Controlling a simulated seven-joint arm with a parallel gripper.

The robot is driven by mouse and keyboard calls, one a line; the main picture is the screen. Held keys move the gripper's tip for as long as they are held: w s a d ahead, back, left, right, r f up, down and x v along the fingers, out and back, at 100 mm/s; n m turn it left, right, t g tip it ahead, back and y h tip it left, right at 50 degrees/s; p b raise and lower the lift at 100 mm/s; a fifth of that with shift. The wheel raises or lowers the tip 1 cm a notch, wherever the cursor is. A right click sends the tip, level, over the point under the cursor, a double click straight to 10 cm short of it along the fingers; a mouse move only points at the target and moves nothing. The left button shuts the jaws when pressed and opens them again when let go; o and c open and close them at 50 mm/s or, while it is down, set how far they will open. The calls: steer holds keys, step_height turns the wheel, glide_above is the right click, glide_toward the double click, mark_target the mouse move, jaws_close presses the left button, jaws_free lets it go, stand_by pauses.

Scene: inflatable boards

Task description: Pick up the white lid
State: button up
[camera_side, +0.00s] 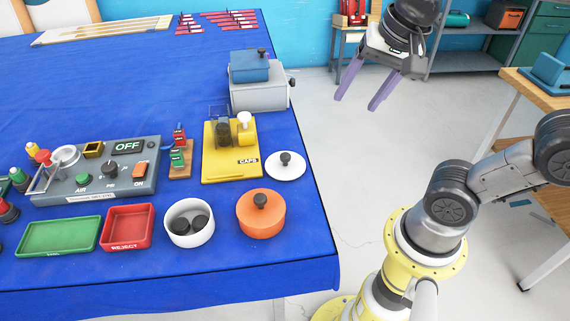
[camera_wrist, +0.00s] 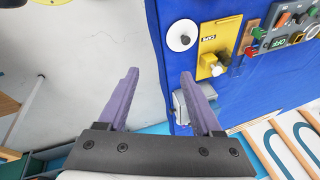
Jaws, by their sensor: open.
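The white lid (camera_side: 285,167) is a flat round disc with a dark knob. It lies on the blue table cover between the yellow caps board and the table's right edge. It also shows in the wrist view (camera_wrist: 176,36), near the top middle. My gripper (camera_side: 361,102) has two purple fingers spread apart with nothing between them. It hangs in the air beyond the table's right edge, well away from the lid. In the wrist view the fingers (camera_wrist: 160,78) reach up from the bottom, with the lid beyond them.
An orange lidded pot (camera_side: 261,219) and a white pot (camera_side: 189,230) with dark pieces inside stand in front of the lid. The yellow caps board (camera_side: 220,172) is left of it. A grey box (camera_side: 260,97) with a blue top stands behind. Floor shows right of the table.

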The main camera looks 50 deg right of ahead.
steer(key=w+a+m+g, duration=0.2)
steer(key=w+m, duration=0.3)
steer(key=w, duration=0.3)
steer(key=g+h, duration=0.1)
steer(key=g, duration=0.1)
glide_toward(285, 155)
step_height(285, 155, down, 3)
steer(key=shift+s+d+r+m, duration=0.1)
steer(key=shift+d+r+m, duration=0.1)
steer(key=shift+m, duration=0.2)
steer(key=shift+d+f, duration=0.2)
steer(key=shift+f, duration=1.3)
steer(key=shift+d+f, duration=0.2)
steer(key=shift+f, duration=1.25)
jaws_close()
